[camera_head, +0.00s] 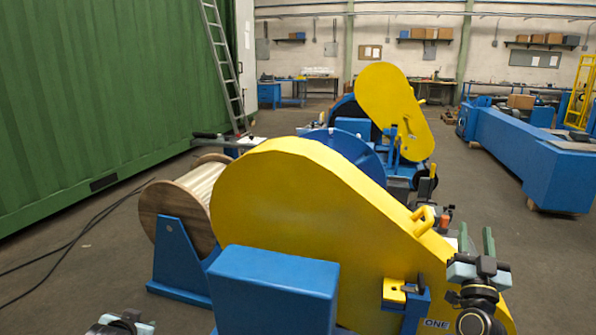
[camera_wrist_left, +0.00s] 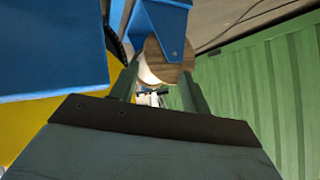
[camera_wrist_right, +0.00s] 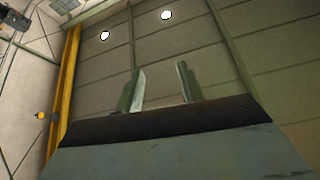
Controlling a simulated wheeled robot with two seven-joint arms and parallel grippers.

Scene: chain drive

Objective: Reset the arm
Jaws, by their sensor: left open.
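My right gripper (camera_head: 477,243) is at the lower right in the head view, in front of the lower end of the yellow chain guard (camera_head: 300,215), with its fingers pointing up. Its fingers are apart and empty in the right wrist view (camera_wrist_right: 160,88), with the ceiling behind them. My left gripper shows in the left wrist view (camera_wrist_left: 157,85), its fingers apart with nothing between them. Beyond them are the wooden spool (camera_wrist_left: 175,72) and its blue stand. Part of my left arm (camera_head: 120,325) shows at the bottom left of the head view.
A blue box (camera_head: 272,290) stands in front of the guard. The wooden cable spool (camera_head: 175,215) is on its left, near a green container wall (camera_head: 110,100). A yellow handle (camera_head: 423,220) and a yellow latch (camera_head: 395,290) are on the guard. Open floor lies to the right.

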